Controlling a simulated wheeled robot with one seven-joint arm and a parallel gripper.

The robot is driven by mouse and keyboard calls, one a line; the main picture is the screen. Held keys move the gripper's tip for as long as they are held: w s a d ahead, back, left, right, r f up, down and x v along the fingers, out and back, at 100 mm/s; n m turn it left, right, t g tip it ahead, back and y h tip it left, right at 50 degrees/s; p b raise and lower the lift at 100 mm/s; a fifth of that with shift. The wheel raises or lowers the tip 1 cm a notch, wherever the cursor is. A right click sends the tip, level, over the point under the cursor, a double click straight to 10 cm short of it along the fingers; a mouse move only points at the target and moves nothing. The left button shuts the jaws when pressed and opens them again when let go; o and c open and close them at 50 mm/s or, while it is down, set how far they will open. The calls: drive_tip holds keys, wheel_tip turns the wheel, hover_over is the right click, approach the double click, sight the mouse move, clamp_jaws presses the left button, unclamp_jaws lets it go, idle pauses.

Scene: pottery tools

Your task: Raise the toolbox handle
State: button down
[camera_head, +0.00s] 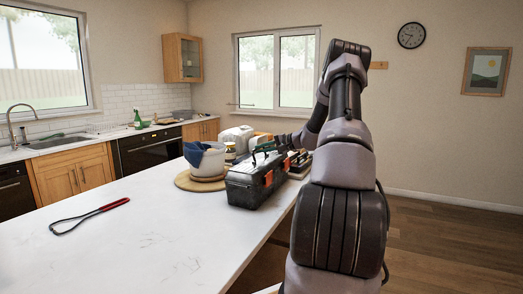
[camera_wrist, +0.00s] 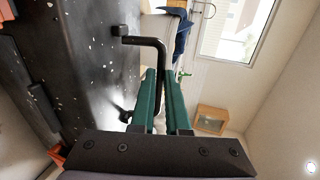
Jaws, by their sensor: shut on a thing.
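The black toolbox (camera_head: 250,192) with orange latches stands on the white counter in the head view. Its dark, white-speckled lid (camera_wrist: 85,65) fills the left of the wrist view. The black bent handle (camera_wrist: 141,41) stands out from the lid, and its grip bar runs between my fingers. My gripper (camera_wrist: 162,76) has green fingers and is shut on the handle. In the head view my gripper (camera_head: 265,148) is small, just above the toolbox lid. My fingers hide part of the bar, and I cannot tell the handle's exact angle.
A white pot (camera_head: 207,163) with a blue cloth sits on a round wooden board (camera_head: 186,182) left of the toolbox. A red-handled wire tool (camera_head: 88,216) lies at the left. White containers (camera_head: 237,138) stand behind the toolbox. The counter's front middle is clear.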

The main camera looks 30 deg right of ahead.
drive_tip(key=c, duration=0.9)
unclamp_jaws()
drive_tip(key=v, duration=1)
drive_tip(key=shift+s+d+r, duration=0.1)
drive_tip(key=shift+s+d, duration=0.2)
